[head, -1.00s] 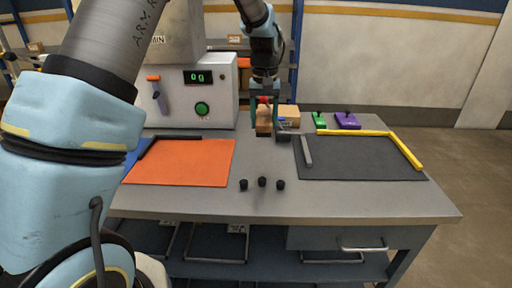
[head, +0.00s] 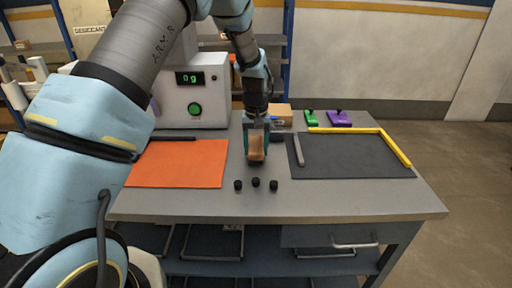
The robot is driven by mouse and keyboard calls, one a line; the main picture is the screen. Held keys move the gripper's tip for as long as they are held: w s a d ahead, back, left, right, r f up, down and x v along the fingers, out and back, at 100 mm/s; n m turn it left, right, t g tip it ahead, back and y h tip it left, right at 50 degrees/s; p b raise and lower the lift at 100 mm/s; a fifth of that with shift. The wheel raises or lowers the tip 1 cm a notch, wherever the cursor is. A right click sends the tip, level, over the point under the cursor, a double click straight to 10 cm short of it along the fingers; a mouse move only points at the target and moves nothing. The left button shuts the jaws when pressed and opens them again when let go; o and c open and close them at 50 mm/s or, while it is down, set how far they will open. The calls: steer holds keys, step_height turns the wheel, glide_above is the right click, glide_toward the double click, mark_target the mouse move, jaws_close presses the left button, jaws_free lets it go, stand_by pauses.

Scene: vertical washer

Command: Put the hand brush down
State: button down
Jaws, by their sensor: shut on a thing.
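My gripper (head: 256,153) is shut on the hand brush (head: 256,148), a small tan, wooden-looking piece between its teal fingers. The gripper points down over the strip of bare grey worktop (head: 300,203) between the orange mat (head: 178,165) and the dark grey mat (head: 355,160). The brush's lower end is at or just above the worktop; I cannot tell whether it touches. Its far side is hidden by the fingers.
Several small black knobs (head: 256,183) stand just in front of the gripper. A grey bar (head: 299,150) lies on the dark mat, edged by yellow strips (head: 395,147). Behind are a tan box (head: 280,113), green (head: 311,117) and purple (head: 339,118) items and a white machine (head: 196,100) reading 0 g.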

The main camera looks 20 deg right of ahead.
mark_target(256, 145)
steer(key=shift+f, duration=0.1)
steer(key=shift+c, duration=0.6)
jaws_free()
step_height(256, 145, up, 12)
steer(key=b, duration=0.2)
steer(key=shift+b, duration=0.3)
steer(key=a+n, duration=0.2)
steer(key=a, duration=2.1)
steer(key=s+a+f+n+t, duration=0.1)
steer(key=s+a, duration=0.9)
steer(key=a, duration=0.3)
steer(key=shift+s+a+n+t, duration=0.2)
steer(key=shift+n+t, duration=0.1)
steer(key=shift+n, duration=0.1)
